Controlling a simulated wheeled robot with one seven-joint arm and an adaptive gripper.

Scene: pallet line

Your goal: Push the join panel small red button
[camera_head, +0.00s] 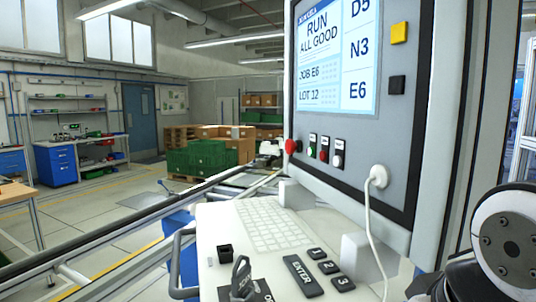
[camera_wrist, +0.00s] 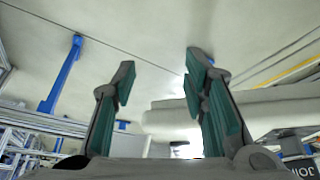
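A row of small buttons sits low on the grey upright panel in the head view: green (camera_head: 311,148), red (camera_head: 324,149) and white (camera_head: 338,153), each under a small label. A larger red mushroom button (camera_head: 292,146) is on the panel's left edge. A dark plate with partly readable lettering (camera_head: 264,291) lies at the front of the white shelf, behind a dark upright switch or lever (camera_head: 240,277). Lettering like "JOIN" (camera_wrist: 298,168) shows at the wrist view's lower right. My gripper (camera_wrist: 160,72) is open and empty there, fingers apart; the head view does not show its fingers.
The white shelf (camera_head: 215,222) holds a keyboard (camera_head: 265,222), an ENTER key (camera_head: 303,276) and numbered keys. A white cable hangs from a plug (camera_head: 379,176) on the panel. A grey rail (camera_head: 178,262) edges the shelf. Green crates (camera_head: 197,158) stand far off.

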